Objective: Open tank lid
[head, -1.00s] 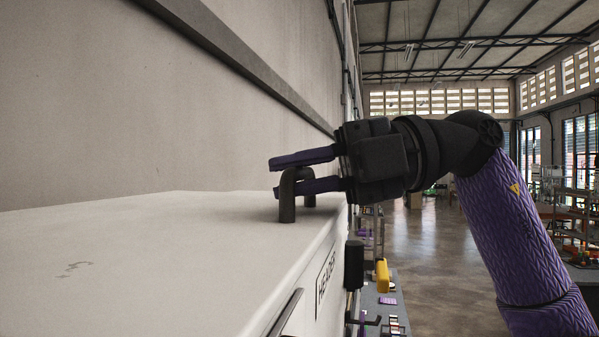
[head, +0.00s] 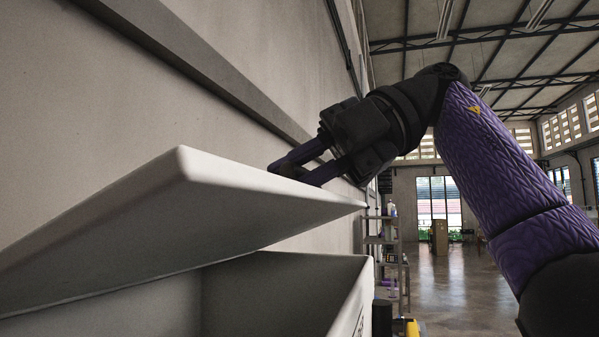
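The pale tank lid (head: 190,215) is raised and tilted, with its underside showing. The pale tank (head: 285,285) stands below it, and a dark gap shows its inner walls. My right gripper (head: 288,172) is at the lid's upper edge, beyond the raised corner. My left gripper is not in view.
A concrete wall with a long grey rail (head: 200,70) stands close behind the tank. A shelf rack (head: 398,262) and a yellow object (head: 412,328) are to the right. Open floor (head: 455,290) lies beyond.

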